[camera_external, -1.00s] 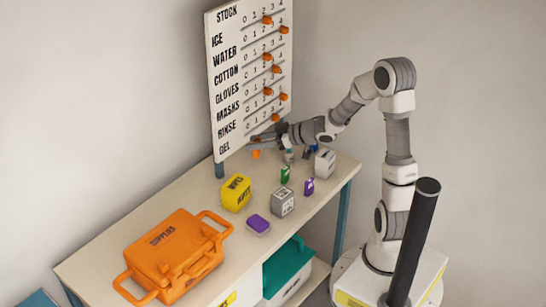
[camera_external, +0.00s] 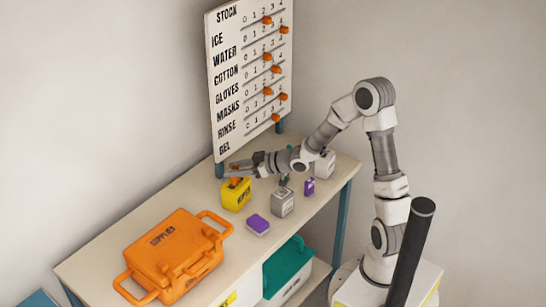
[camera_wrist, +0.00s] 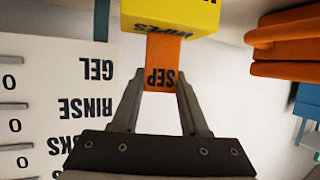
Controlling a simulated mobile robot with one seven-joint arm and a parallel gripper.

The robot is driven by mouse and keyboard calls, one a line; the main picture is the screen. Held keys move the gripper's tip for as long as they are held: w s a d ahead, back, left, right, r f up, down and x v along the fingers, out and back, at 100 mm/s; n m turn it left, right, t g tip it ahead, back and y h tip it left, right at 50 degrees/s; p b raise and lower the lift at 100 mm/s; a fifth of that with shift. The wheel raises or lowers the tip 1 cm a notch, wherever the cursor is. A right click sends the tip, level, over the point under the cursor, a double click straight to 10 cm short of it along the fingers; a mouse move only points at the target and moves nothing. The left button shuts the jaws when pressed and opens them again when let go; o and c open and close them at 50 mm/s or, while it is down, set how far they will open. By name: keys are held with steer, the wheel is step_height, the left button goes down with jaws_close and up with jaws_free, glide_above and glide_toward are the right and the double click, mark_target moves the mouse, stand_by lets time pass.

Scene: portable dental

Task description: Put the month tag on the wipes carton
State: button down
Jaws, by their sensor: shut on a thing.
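The month tag is a flat orange piece marked SEP (camera_wrist: 165,65); it also shows just above the carton in the external view (camera_external: 235,181). The wipes carton is a yellow box (camera_external: 236,196) on the tabletop, and it shows at the top of the wrist view (camera_wrist: 172,15). My gripper (camera_external: 232,169) is above the carton. In the wrist view my gripper (camera_wrist: 162,84) is shut on the tag's near end. The tag's far end meets the carton's edge in the picture; I cannot tell whether they touch.
The white stock board (camera_external: 250,75) stands behind the carton. An orange case (camera_external: 172,258) lies at the table's left. The table's front left is partly clear.

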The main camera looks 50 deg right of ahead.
steer(key=shift+f, duration=0.2)
steer(key=shift+c, duration=2.1)
jaws_free()
steer(key=shift+r, duration=0.15)
steer(key=shift+r, duration=0.25)
steer(key=p+v, duration=0.3)
steer(key=v, duration=0.9)
steer(key=shift+f, duration=0.15)
steer(key=shift+p, duration=0.3)
